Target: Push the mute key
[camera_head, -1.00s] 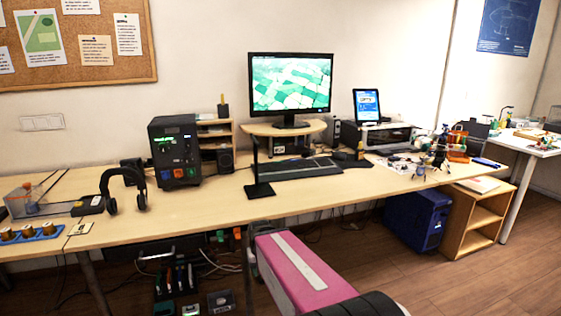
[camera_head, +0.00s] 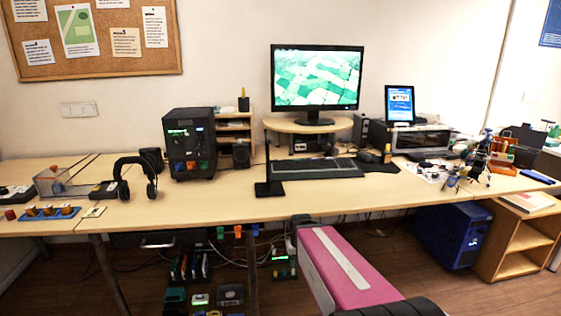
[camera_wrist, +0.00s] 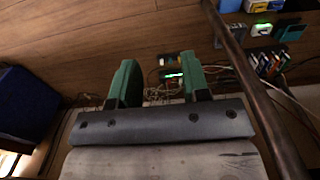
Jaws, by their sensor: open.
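A dark keyboard (camera_head: 315,168) lies on the long wooden desk in front of the monitor (camera_head: 316,80). A black box with small coloured keys (camera_head: 191,144) stands to its left on the desk. I cannot make out which key is the mute key; any labels are too small to read. My gripper (camera_wrist: 158,62) shows in the wrist view with two green fingers apart and nothing between them. It points toward the floor and cables under a desk, away from the keyboard and the box. The gripper does not show in the head view.
Headphones (camera_head: 137,178) stand left of the box. A thin black upright on a flat base (camera_head: 269,188) stands just left of the keyboard. A tablet (camera_head: 399,104) and small tools are at the right. A blue case (camera_head: 449,236) and wooden shelf (camera_head: 521,240) stand below.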

